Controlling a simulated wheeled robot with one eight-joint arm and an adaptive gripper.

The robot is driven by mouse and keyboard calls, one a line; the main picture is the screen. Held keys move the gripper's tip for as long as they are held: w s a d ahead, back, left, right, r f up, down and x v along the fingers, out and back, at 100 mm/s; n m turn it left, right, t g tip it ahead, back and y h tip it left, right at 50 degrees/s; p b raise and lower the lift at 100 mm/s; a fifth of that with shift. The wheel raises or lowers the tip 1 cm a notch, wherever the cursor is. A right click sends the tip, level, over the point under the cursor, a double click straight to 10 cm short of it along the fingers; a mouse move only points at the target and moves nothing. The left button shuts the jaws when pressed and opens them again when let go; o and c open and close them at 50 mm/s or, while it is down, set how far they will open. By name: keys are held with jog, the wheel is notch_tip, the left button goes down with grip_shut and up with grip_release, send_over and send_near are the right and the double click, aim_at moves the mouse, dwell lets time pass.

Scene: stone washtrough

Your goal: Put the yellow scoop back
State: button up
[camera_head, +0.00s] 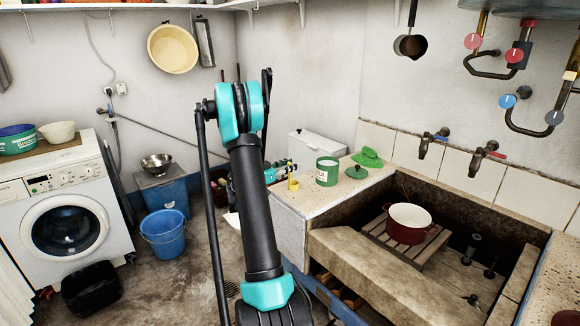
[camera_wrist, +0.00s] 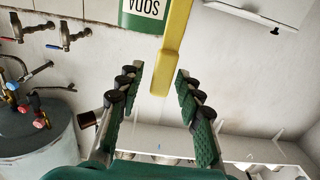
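The yellow scoop (camera_head: 293,184) is small in the head view, at the left end of the stone counter, just left of the green-and-white soda tin (camera_head: 327,171). In the wrist view the scoop's long yellow handle (camera_wrist: 175,45) runs down from the top edge, its end close to the fingertips. The soda tin (camera_wrist: 143,14) shows at the top there. My gripper (camera_wrist: 159,74) is open, with a gap visible between its fingers and the handle. In the head view it is partly hidden behind my arm. A green round lid (camera_head: 356,172) lies right of the tin.
A green cloth (camera_head: 367,158) lies behind the lid. The stone trough (camera_head: 345,257) holds a red pot (camera_head: 408,224) on a wooden rack. Taps (camera_head: 432,141) stick out from the wall. A blue bucket (camera_head: 165,234) and washing machine (camera_head: 64,220) stand left.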

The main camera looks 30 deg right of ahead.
jog(key=s+a, duration=0.1)
jog(key=a, duration=1.1)
jog(key=s+a+f+n+t+y, duration=0.1)
jog(key=s+a+f+n+y, duration=0.2)
jog(key=s+a, duration=0.6)
jog(key=s+a+f+n+y, duration=0.3)
jog(key=s+a+n+y, duration=0.5)
jog(key=a, duration=0.3)
jog(key=s+a+f+n+t+y, duration=0.1)
jog(key=s+a+f+n+y, duration=0.2)
jog(key=s+a+n+y, duration=0.3)
jog(key=s+a+y, duration=0.1)
jog(key=s+a, duration=0.3)
jog(key=shift+s+a+f+t, duration=0.15)
jog(key=shift+s+f+t, duration=0.15)
jog(key=shift+f, duration=0.1)
jog(key=shift+w, duration=0.1)
